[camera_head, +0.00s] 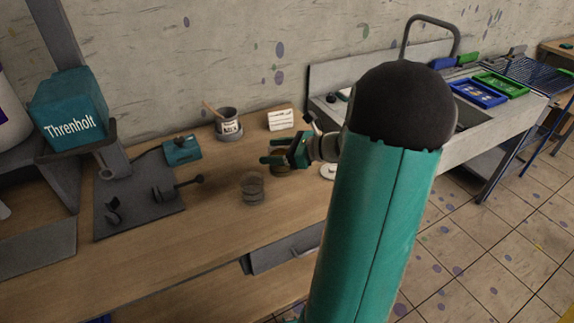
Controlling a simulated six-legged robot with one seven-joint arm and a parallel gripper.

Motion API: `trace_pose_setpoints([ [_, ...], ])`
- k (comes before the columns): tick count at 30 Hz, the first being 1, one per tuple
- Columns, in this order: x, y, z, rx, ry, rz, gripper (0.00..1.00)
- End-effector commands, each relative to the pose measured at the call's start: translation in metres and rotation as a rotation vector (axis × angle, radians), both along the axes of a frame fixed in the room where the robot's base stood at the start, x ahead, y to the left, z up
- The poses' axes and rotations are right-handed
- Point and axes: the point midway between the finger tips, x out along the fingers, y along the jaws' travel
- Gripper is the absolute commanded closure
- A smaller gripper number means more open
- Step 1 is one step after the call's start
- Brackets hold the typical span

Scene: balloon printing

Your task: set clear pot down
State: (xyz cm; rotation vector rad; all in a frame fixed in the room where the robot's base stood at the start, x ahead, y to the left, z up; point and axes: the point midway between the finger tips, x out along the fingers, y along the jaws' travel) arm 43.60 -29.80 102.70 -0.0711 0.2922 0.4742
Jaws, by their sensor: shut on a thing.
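My gripper (275,155) has teal fingers that point left over the wooden bench. It is shut on a small round pot, which I take for the clear pot; its brownish lower part (282,170) shows just below the fingers. The fingers hide most of it, and I cannot tell whether its base touches the bench.
A teal box (182,151) and dark plate (140,212) are left. The front bench is clear.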

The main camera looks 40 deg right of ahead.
Motion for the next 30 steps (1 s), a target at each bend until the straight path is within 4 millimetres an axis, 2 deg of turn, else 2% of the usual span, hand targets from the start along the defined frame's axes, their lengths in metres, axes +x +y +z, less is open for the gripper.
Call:
trace_pose_setpoints([
  [2,0.002,-0.019,-0.009,0.003,-0.001,-0.001,0.7],
  [6,0.005,-0.037,-0.035,0.004,0.0,0.001,0.7],
  [12,0.01,-0.055,-0.057,0.0,-0.001,0.001,0.7],
  [17,0.011,-0.062,-0.066,0.001,-0.001,0.001,0.7],
  [24,0.012,-0.062,-0.096,0.001,-0.001,0.002,0.7],
  [30,0.012,-0.062,-0.097,-0.001,-0.001,0.002,0.7],
])
